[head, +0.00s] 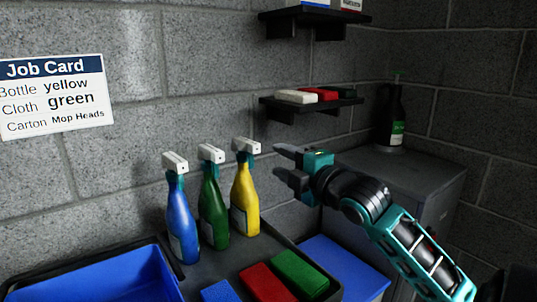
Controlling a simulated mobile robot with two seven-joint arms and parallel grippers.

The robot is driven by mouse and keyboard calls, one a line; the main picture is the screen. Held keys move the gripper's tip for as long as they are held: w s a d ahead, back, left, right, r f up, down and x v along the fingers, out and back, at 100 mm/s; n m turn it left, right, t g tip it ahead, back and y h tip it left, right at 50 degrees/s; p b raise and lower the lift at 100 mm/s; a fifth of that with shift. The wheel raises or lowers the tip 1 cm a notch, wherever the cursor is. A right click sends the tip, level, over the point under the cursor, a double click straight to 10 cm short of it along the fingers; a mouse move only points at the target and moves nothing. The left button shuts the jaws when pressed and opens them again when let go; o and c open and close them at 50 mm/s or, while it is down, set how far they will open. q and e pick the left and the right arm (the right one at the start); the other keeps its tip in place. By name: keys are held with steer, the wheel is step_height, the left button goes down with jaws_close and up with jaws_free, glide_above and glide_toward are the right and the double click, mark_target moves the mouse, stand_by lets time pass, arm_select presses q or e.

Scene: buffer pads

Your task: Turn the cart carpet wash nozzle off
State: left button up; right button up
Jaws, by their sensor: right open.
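Three spray bottles stand upright in a row on the dark cart top: a blue bottle (182,220), a green bottle (213,212) and a yellow bottle (245,202). Each has a white nozzle head; the yellow bottle's nozzle (246,146) is nearest my gripper. I cannot read the labels, so I cannot tell which one is the carpet wash, nor the nozzle settings. My right gripper (281,164) is open and empty, just right of the yellow bottle's nozzle, apart from it, fingers pointing left. My left gripper is not in view.
Blue, red and green folded cloths (299,272) lie in front of the bottles. A blue bin (95,285) is at the left. A shelf (310,107) with cloths hangs behind my gripper. A dark bottle (391,118) stands on a grey cabinet (425,180). A job card (55,95) is on the wall.

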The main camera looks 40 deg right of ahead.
mark_target(257, 149)
steer(key=w, duration=0.6)
steer(key=shift+d+r+p, duration=0.15)
steer(key=shift+d+p, duration=0.1)
steer(key=shift+p, duration=0.15)
steer(key=shift+w+d+p, duration=0.15)
steer(key=shift+w+p, duration=0.2)
steer(key=shift+w, duration=0.9)
